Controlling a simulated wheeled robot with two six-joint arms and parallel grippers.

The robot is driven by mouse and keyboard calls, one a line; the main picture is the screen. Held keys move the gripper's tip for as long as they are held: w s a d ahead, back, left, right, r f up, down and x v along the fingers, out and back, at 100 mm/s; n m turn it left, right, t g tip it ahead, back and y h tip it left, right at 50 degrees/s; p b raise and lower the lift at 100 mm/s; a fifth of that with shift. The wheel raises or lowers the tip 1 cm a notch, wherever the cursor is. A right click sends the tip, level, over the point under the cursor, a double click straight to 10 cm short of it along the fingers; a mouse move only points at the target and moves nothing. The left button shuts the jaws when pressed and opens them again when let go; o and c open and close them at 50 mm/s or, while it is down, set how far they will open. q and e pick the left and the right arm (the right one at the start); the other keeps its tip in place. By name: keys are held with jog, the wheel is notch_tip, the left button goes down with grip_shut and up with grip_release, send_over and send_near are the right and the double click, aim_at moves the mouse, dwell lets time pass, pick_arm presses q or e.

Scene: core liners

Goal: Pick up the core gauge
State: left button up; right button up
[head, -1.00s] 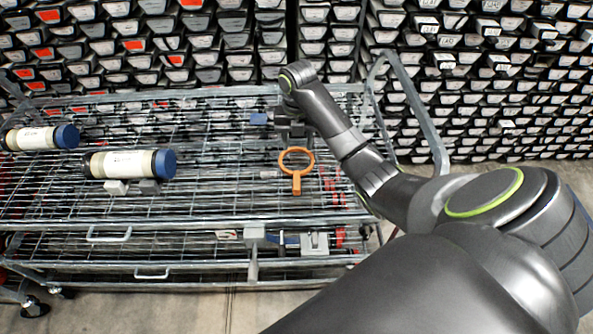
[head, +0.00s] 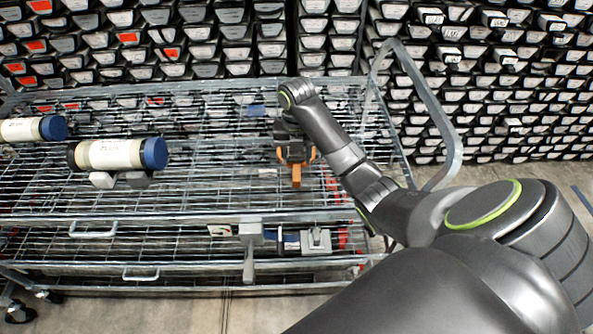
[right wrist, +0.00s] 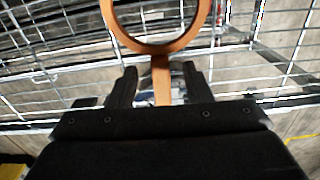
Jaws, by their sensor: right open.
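The core gauge is an orange ring with a short handle (head: 297,175). It lies on the wire shelf of the cart, right of centre in the head view. My right gripper (head: 295,154) is over it and hides most of the ring. In the right wrist view the ring (right wrist: 157,48) is at the top, and its handle runs down between the two dark fingers of my right gripper (right wrist: 158,76). The fingers are open, with a gap on each side of the handle. My left gripper is not in view.
The wire cart (head: 200,218) has a raised metal frame at its right end. Two white core liners with blue caps, one nearer (head: 115,154) and one farther left (head: 28,129), lie on its left side. Racks of core boxes (head: 230,40) stand behind. The shelf's middle is mostly clear.

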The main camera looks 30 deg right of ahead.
notch_tip(320, 180, down, 2)
grip_shut()
dwell(0.3)
jog(key=shift+r, duration=0.1)
